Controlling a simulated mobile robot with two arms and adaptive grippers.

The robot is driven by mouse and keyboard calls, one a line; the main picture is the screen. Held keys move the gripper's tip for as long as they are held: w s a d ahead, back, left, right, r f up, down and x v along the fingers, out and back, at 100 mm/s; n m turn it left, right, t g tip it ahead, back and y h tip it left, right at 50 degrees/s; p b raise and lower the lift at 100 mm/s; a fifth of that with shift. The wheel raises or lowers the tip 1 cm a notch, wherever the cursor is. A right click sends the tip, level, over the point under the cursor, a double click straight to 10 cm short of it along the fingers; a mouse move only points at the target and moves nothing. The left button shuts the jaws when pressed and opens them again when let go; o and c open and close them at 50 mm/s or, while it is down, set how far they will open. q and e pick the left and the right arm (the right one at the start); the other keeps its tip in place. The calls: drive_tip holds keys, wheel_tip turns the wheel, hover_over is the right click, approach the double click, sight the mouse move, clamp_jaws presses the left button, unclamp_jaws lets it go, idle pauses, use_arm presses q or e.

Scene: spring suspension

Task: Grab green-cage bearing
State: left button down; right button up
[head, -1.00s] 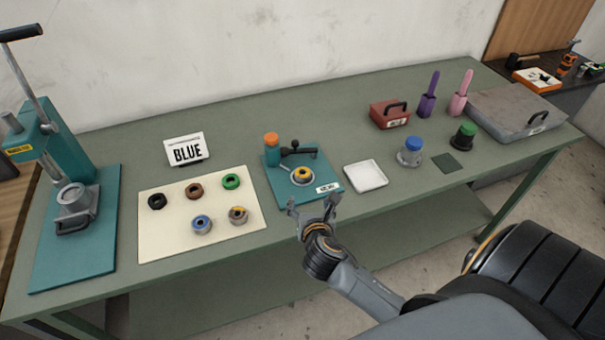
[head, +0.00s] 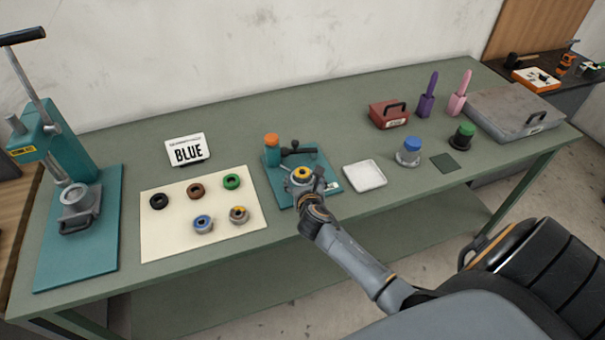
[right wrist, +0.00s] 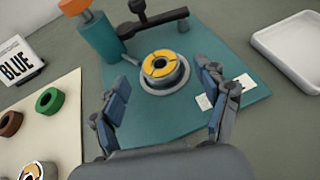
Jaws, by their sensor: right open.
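No bearing with a clearly green cage shows. A green ring (head: 232,181) lies at the back right of the cream mat (head: 160,240); it also shows at the left in the right wrist view (right wrist: 50,101). A steel bearing with a yellow-orange inside (head: 302,174) sits on the teal fixture (head: 285,199); it shows close up in the right wrist view (right wrist: 160,67). My right gripper (head: 305,187) is open and empty at the near side of this bearing, its fingers to either side and apart from it. My left gripper is not in view.
The mat also bears black and brown rings, a blue-centred bearing (head: 203,224) and an orange-centred one (head: 239,214). The fixture has an orange-capped post (head: 272,150) and a dark clamp arm (head: 299,150). A white tray (head: 365,175) stands right; a teal press (head: 65,150) left.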

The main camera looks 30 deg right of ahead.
sight(302, 173)
drive_tip(key=shift+x, duration=1.55)
